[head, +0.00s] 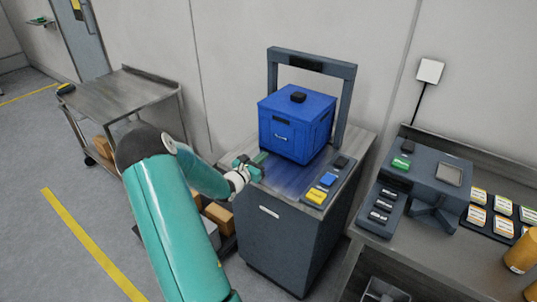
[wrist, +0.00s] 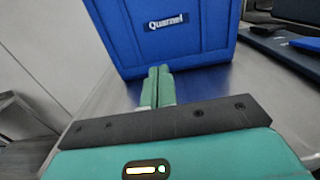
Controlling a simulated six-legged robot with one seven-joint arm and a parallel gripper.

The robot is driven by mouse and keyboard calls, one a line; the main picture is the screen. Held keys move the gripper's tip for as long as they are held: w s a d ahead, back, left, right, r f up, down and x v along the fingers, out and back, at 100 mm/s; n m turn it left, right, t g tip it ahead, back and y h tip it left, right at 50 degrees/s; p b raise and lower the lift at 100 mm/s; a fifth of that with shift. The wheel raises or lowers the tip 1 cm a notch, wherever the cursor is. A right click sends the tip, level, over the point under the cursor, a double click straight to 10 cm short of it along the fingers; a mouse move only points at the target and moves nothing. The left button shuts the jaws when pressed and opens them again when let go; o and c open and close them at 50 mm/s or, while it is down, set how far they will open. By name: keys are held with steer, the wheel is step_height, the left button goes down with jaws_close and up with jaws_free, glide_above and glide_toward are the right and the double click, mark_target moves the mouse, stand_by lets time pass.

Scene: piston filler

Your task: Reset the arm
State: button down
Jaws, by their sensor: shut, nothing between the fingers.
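My gripper (head: 254,168) is in front of and a little left of a blue box (head: 294,132), at the left edge of a grey machine's top. In the wrist view my gripper's fingers (wrist: 157,88) are together with nothing between them. The fingertips point at the blue box (wrist: 165,40), whose label reads "Quarzel". The box stands upright on the machine's blue plate (head: 287,172), under a grey frame. I cannot tell from the wrist view whether the fingertips touch the box, but a strip of plate shows beside them.
The grey machine (head: 275,232) has a panel with yellow, blue and black buttons (head: 323,188) to the right of the plate. A metal cart (head: 120,97) stands at the left. A bench (head: 420,255) with a dark device and cards is at the right. Open floor lies at the lower left.

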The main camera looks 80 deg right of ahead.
steer(key=v, duration=0.7)
steer(key=shift+w+a, duration=0.15)
steer(key=shift+a, duration=0.05)
steer(key=w+a+r+m+t+y, duration=0.1)
steer(key=w+a+r+m+y, duration=0.25)
steer(key=a, duration=0.55)
steer(key=w+a+r+m+t+y, duration=0.2)
steer(key=w+a+r+m, duration=0.2)
steer(key=a, duration=0.5)
steer(key=w+a+r+m+t+y, duration=0.1)
steer(key=w+a+r+m+y, duration=0.25)
steer(key=a, duration=0.55)
steer(key=a+r+t+y, duration=0.2)
steer(key=a+r+t, duration=0.1)
steer(key=a, duration=0.7)
steer(key=a+r+m+t+y, duration=0.1)
steer(key=a+r+t+y, duration=0.2)
steer(key=a, duration=0.8)
steer(key=w+a+r+m+t+y, duration=0.1)
steer(key=a+r+t+y, duration=0.1)
steer(key=a, duration=0.8)
step_height(320, 180, up, 2)
steer(key=shift+a+r+t, duration=0.1)
steer(key=shift+a+t, duration=0.25)
steer(key=shift+t, duration=0.15)
steer(key=shift+d, duration=0.15)
